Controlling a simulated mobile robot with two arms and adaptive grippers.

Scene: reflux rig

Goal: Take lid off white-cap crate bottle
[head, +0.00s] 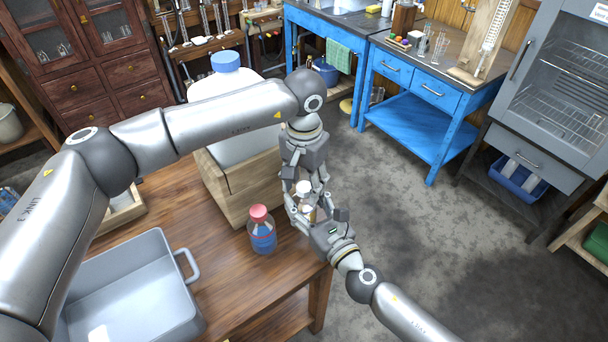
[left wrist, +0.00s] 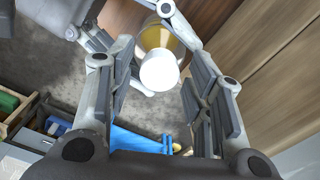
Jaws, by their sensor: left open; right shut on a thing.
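The white-cap bottle shows its white lid (head: 304,187) in the head view, near the table's right corner; most of its body is hidden by my grippers. In the left wrist view the round white lid (left wrist: 159,72) faces the camera, with the amber bottle body (left wrist: 157,38) behind it. My right gripper (head: 312,216) is shut on the bottle's body from the lower right. My left gripper (head: 303,183) comes from above, open, with its fingers (left wrist: 158,62) on either side of the lid. I cannot tell whether they touch it.
A red-capped bottle (head: 262,236) stands close by on the wooden table (head: 222,262). A grey tray (head: 135,298) takes up the table's left.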

